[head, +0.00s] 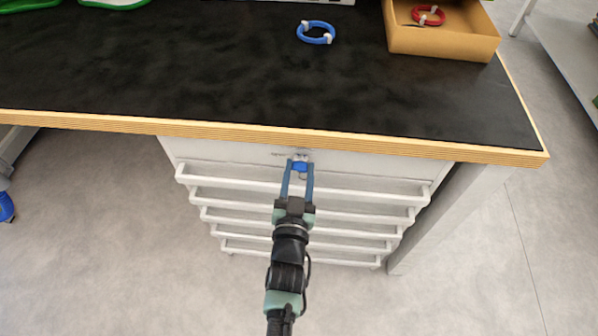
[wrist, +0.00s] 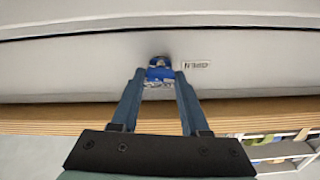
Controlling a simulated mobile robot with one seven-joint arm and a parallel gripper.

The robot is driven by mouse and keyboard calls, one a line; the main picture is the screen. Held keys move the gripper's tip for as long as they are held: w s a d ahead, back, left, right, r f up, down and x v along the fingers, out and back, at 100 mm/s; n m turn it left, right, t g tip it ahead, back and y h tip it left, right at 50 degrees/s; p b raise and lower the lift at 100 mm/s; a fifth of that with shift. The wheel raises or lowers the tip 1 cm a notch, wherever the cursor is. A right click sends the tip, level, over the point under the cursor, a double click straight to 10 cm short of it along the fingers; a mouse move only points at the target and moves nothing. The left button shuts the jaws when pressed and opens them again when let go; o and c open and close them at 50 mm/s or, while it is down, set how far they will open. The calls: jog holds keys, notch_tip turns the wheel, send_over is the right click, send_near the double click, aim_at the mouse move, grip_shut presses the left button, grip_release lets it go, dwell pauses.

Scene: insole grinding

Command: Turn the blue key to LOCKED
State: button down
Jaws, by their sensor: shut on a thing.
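The blue key (head: 300,167) sits in the lock at the top of the white drawer cabinet (head: 235,158), just under the tabletop edge. My gripper (head: 299,168) reaches it from the front and is shut on the key, one finger on each side. In the wrist view the key (wrist: 160,73) lies between the fingertips of my gripper (wrist: 159,76), with the dark lock barrel behind it. A small label (wrist: 196,64) beside the lock seems to read OPEN. The fingers partly hide the key, and I cannot tell its exact angle.
The black tabletop (head: 200,85) with a wooden edge overhangs the cabinet. Several white drawer handles (head: 355,194) stick out below the lock. On the table are a blue ring (head: 316,40) and a cardboard box (head: 440,42) with a red ring (head: 428,20). The floor in front is clear.

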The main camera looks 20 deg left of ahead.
jog(key=m+b, duration=0.2)
jog(key=m, duration=0.2)
jog(key=shift+f, duration=0.2)
jog(key=m+b, duration=0.2)
jog(key=m, duration=0.2)
jog(key=shift+d, duration=0.15)
jog(key=m, duration=0.4)
jog(key=shift+m+b, duration=0.3)
jog(key=shift+b, duration=0.1)
jog(key=shift+m, duration=1.9)
jog(key=shift+c, duration=2)
grip_release()
jog(key=shift+b, duration=0.3)
